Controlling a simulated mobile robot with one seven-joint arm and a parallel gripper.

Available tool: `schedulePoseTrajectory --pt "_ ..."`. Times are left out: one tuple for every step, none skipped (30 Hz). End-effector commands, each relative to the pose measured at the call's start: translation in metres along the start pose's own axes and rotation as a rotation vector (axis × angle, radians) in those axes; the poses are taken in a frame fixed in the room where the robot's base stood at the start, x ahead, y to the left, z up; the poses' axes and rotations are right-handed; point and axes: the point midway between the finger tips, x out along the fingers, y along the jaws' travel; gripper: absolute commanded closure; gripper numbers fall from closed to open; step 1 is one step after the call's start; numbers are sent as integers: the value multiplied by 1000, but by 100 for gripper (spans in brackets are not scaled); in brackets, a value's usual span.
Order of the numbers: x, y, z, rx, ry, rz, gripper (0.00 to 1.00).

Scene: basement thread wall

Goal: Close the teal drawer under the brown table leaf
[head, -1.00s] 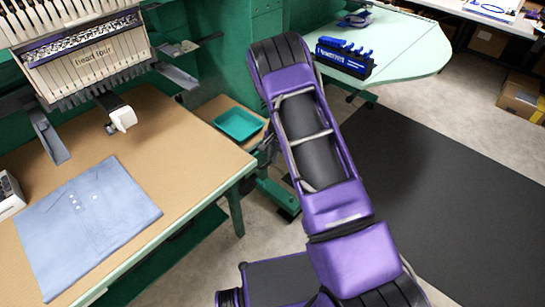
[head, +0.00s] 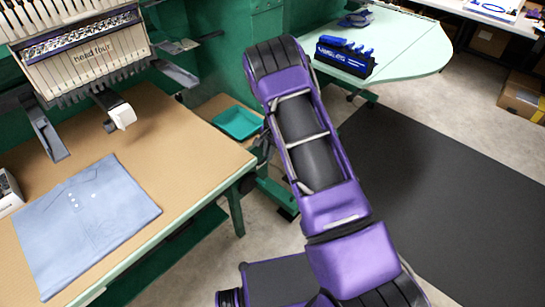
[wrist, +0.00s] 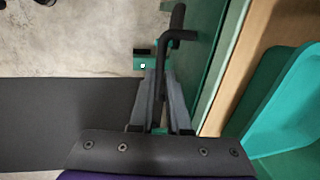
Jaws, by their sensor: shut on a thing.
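My gripper (wrist: 161,75) shows in the wrist view, its two grey fingers shut on a dark bent bar handle (wrist: 178,34). The handle stands beside a green upright face (wrist: 208,60), which looks like the front of the teal drawer; I cannot tell how far the drawer is out. The brown table leaf (wrist: 254,62) runs along the right of that face, and it also shows in the head view (head: 207,108).
A teal tray (head: 237,123) sits on the leaf, close to the gripper's right in the wrist view (wrist: 290,105). A table with a blue shirt (head: 85,222) and an embroidery machine (head: 85,55) stands left. A dark mat (head: 430,190) covers open floor at right.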

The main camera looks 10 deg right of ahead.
Motion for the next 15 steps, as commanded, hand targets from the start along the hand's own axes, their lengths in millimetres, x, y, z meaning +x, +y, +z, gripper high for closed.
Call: schedulePoseTrajectory --pt "4 -5 0 -4 1 0 100" --pt "3 -7 0 -2 1 0 100" --pt "3 -9 0 -1 1 0 100" --pt "2 -10 0 -1 1 0 100" --pt "2 -11 0 -1 1 0 100" --pt "2 -11 0 0 1 -1 100" --pt "2 -11 0 0 2 -1 100" --pt "2 -11 0 0 2 -2 100" --pt "2 -12 0 0 2 -3 100" --pt "2 -12 0 -1 2 -3 100" --pt "2 -12 0 -1 2 -4 100" --pt "2 -12 0 -1 3 -4 80" --pt "2 -12 0 -1 3 -4 75" --pt "2 -12 0 -1 3 -4 69" --pt "2 -12 0 -1 3 -3 62"
